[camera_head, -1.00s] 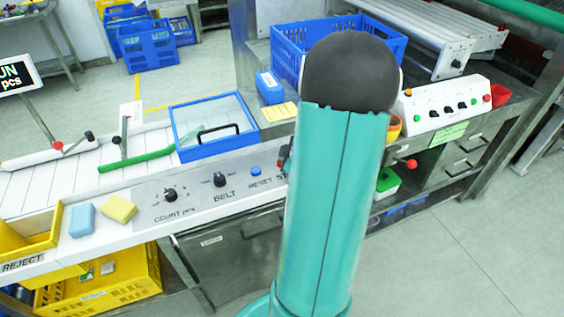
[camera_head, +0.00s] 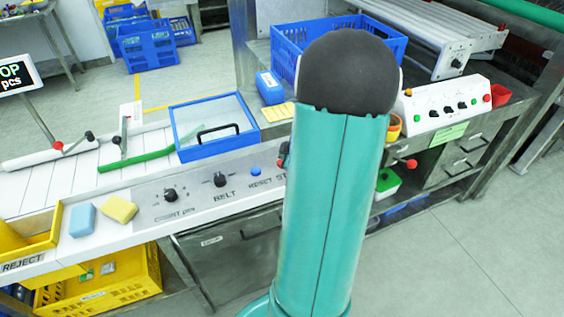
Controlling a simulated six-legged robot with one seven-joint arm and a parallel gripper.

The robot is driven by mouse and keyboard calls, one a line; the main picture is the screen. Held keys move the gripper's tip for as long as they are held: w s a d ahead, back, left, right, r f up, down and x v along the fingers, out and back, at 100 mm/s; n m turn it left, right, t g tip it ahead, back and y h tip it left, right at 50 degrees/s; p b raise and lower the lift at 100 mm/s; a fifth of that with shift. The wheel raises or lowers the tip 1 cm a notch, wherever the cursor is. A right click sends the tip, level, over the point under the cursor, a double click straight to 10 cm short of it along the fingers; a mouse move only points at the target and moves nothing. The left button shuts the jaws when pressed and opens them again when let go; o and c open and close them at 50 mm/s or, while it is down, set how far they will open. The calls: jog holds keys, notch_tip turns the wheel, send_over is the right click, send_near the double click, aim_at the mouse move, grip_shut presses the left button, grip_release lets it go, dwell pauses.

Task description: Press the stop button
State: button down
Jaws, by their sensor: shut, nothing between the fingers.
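The control strip (camera_head: 200,192) runs along the front of the white conveyor, with a count knob (camera_head: 170,195), a belt knob (camera_head: 220,180) and a blue reset button (camera_head: 255,171). Right of reset, the first letters of the stop label (camera_head: 281,177) show. My teal arm covers the rest of that label. A small dark and red piece (camera_head: 283,158) peeks out at the arm's left edge; I cannot tell what it is. The stop button is not clearly visible. The display (camera_head: 15,75) at the left edge reads "OP" over "pcs", cut by the frame. My gripper is hidden behind my arm.
A clear-lidded blue box (camera_head: 215,127) sits on the conveyor. A blue sponge (camera_head: 82,220) and a yellow one (camera_head: 119,208) lie left of the knobs. Another control box (camera_head: 445,108) with a red button stands at the right. Open floor lies at the lower right.

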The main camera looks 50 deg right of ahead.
jog(key=shift+r, duration=0.15)
jog(key=shift+r, duration=2.45)
jog(key=shift+w+r, duration=0.1)
jog(key=w+a+r+m+h, duration=0.25)
jog(key=w+a+r, duration=0.35)
jog(key=r, duration=0.4)
jog(key=a+r+m+h, duration=0.2)
jog(key=a+r, duration=0.3)
jog(key=a, duration=0.5)
jog(key=s+a+g+y, duration=0.1)
jog(key=s+a+y, duration=0.2)
jog(key=a, duration=0.9)
jog(key=s+a+g+y, duration=0.2)
jog(key=s+a+y, duration=0.2)
jog(key=s+a, duration=0.5)
jog(key=a, duration=0.4)
jog(key=shift+s+m, duration=0.35)
